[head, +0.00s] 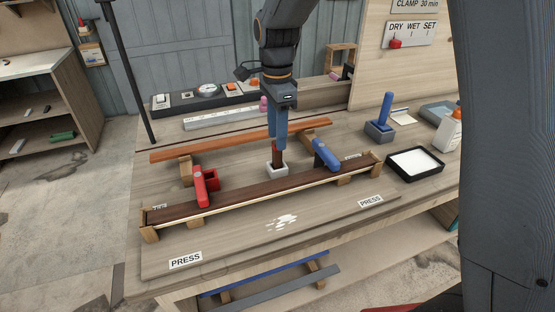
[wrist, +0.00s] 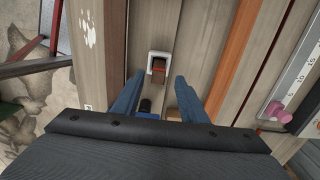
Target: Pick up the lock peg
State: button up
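A brown peg with a red band (head: 277,157) stands upright in a small white square holder (head: 278,170) in the middle of the bench; I take it to be the lock peg. In the wrist view the peg (wrist: 158,68) sits in its white holder (wrist: 159,55), between and just beyond the fingertips. My gripper (head: 276,145) points down over it with its blue fingers close to the peg's top. In the wrist view my gripper (wrist: 158,78) is open, with a gap on both sides of the peg. The head view does not show clearly whether a finger touches it.
A long dark stringer (head: 260,193) lies in front, with a red clamp (head: 201,187) and a blue clamp (head: 325,155) on it. An orange-brown strip (head: 225,141) runs behind. A blue-handled tool (head: 385,108) and a black tray (head: 415,163) stand at right.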

aim_at(277, 155)
jog(key=shift+s+f+p, duration=0.15)
jog(key=shift+f+p, duration=0.9)
jog(key=shift+f, duration=2.5)
grip_shut()
